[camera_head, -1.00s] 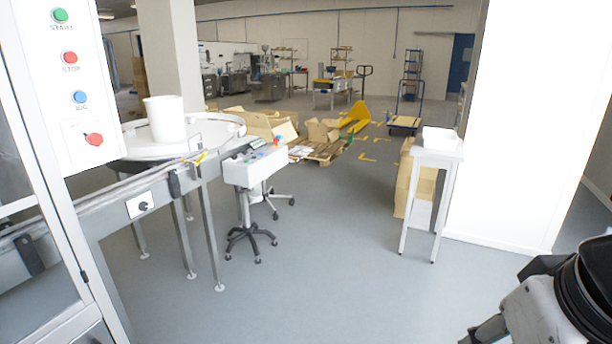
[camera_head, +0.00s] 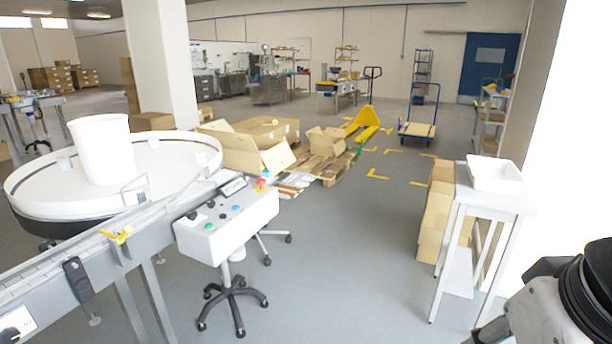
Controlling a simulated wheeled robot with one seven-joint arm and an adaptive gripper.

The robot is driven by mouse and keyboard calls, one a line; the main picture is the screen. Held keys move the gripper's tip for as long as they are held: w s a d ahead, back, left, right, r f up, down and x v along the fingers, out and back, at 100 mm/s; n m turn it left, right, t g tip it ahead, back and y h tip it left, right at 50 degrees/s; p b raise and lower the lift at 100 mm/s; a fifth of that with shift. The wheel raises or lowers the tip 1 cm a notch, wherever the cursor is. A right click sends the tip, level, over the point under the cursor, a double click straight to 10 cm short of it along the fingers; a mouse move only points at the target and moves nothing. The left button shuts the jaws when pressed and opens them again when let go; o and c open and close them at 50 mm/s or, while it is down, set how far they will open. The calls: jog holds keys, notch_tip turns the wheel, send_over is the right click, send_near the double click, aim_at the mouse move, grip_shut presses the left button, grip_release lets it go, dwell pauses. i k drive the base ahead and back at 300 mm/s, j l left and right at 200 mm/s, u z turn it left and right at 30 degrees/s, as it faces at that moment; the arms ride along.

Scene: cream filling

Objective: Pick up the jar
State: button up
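I cannot make out anything that is clearly a jar. A large white tub-like container (camera_head: 103,150) stands upright on the round white turntable (camera_head: 45,190) at the left. Part of my arm (camera_head: 550,310) shows at the lower right corner, grey with black parts. My gripper's fingertips do not show, so I cannot see whether it holds anything.
A conveyor (camera_head: 130,240) runs along the left, beside a white control box (camera_head: 228,225) on a wheeled stand. A small white table (camera_head: 500,200) with a white tray (camera_head: 495,174) stands right. Cartons (camera_head: 265,130), a pallet (camera_head: 333,168) and yellow pallet jack (camera_head: 362,123) lie ahead.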

aim_at(200, 157)
jog(key=i+u, duration=0.15)
jog(key=i, duration=0.3)
jog(key=i+l+u, duration=0.15)
jog(key=i, duration=0.3)
jog(key=i+l+u, duration=0.2)
jog(key=i, duration=0.25)
jog(key=i+l+u, duration=0.15)
jog(key=i, duration=0.25)
jog(key=i+l+u, duration=0.3)
jog(key=i+u, duration=0.2)
jog(key=i+l+u, duration=0.95)
jog(key=l, duration=0.25)
jog(key=i+l+u, duration=0.1)
jog(key=i+l, duration=0.1)
jog(key=i, duration=0.05)
